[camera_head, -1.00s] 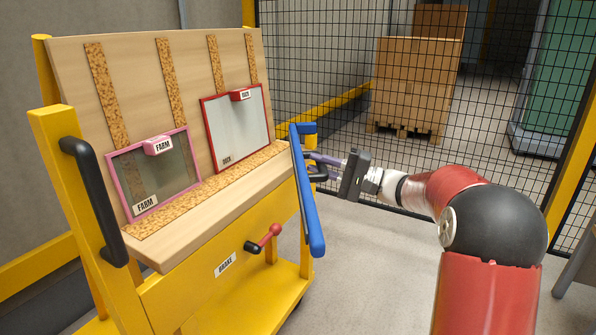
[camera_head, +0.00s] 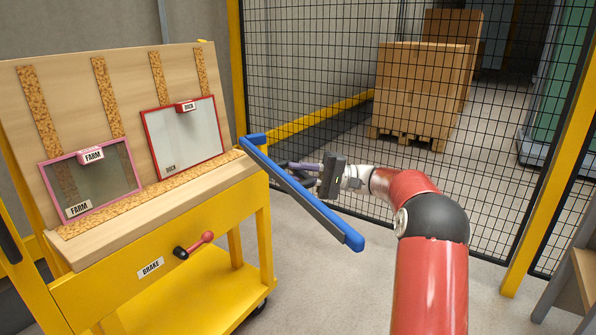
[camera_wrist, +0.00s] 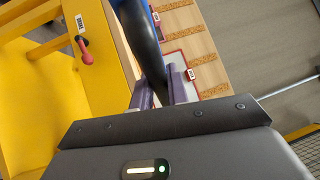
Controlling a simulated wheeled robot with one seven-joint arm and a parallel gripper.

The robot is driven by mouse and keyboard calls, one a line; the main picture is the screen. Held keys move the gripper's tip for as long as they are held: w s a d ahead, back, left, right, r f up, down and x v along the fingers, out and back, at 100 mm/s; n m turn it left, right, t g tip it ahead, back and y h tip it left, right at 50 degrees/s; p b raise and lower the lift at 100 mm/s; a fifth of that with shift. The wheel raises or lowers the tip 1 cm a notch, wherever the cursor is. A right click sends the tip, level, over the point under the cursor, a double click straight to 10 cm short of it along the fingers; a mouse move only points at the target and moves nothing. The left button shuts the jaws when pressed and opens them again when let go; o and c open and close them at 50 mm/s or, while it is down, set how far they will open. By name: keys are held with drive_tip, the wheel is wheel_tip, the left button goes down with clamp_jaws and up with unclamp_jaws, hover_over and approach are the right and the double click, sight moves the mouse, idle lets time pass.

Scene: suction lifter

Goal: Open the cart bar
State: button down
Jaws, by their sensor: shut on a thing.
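The cart bar (camera_head: 305,192) is a long blue bar with a dark grey side. It sticks out at an angle from the right end of the yellow cart (camera_head: 165,255), its far end at the cart's corner and its near end out in free space. My gripper (camera_head: 292,166) is on the bar's right side, shut on it. In the wrist view, the purple fingers (camera_wrist: 160,92) straddle a dark part of the bar (camera_wrist: 143,40). The exact contact is partly hidden in the head view.
Two framed panels, FARM (camera_head: 110,185) and DUCK (camera_head: 200,140), lean on the cart's wooden board. A red-knobbed brake lever (camera_head: 195,244) is on the cart's front. A mesh fence (camera_head: 330,70) stands behind. Floor right of the cart is clear.

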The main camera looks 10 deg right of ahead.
drive_tip(key=shift+f, duration=0.1)
drive_tip(key=c, duration=1.6)
unclamp_jaws()
drive_tip(key=shift+c, duration=0.2)
drive_tip(key=shift+d, duration=0.15)
drive_tip(key=w+v, duration=0.1)
drive_tip(key=v, duration=0.6)
drive_tip(key=shift+s+d, duration=0.3)
drive_tip(key=shift+s, duration=0.2)
drive_tip(key=shift+f, duration=0.1)
